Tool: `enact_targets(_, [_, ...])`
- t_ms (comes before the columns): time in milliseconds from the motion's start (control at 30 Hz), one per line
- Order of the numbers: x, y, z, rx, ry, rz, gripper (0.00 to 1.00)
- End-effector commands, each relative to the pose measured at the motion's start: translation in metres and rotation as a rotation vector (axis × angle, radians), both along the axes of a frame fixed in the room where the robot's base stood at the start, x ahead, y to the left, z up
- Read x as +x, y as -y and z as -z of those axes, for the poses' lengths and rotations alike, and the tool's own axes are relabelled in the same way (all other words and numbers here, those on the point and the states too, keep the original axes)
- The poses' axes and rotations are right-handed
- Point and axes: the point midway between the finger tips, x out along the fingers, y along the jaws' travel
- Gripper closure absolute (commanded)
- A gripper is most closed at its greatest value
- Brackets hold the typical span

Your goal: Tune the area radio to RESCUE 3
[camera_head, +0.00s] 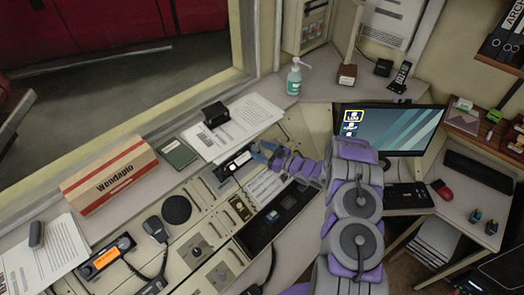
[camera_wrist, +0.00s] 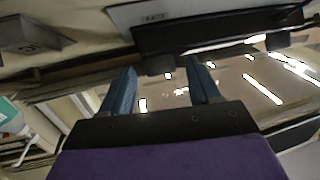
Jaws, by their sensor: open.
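My gripper (camera_head: 262,155) is open, its blue fingers at a black unit with a pale display (camera_head: 236,163) on the sloped console. In the wrist view the fingers of my gripper (camera_wrist: 158,72) stand apart, with a small dark knob-like part (camera_wrist: 160,64) beyond and between the tips. I cannot tell whether they touch it. A radio with an orange-lit display (camera_head: 106,256) sits at the lower left of the console, beside a handheld microphone (camera_head: 155,230) on a cord. Which unit is the area radio, and any channel text, cannot be read.
Papers with a black object (camera_head: 215,114) lie just behind the gripper. A Wendaglo box (camera_head: 110,177), a round speaker (camera_head: 177,209) and a green notebook (camera_head: 178,152) are to the left. A sanitizer bottle (camera_head: 294,78) stands behind; a monitor (camera_head: 390,130) is at right.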

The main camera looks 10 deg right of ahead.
Motion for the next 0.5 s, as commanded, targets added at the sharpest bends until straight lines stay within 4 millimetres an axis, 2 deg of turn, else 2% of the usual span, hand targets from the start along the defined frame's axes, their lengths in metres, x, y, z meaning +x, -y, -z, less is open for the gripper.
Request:
enact_targets(133, [0.0001, 0.0003, -0.0002, 0.000, 0.000, 0.000, 0.38])
enact_targets(500, [0.0001, 0.0006, -0.0003, 0.001, 0.001, 0.001, 0.74])
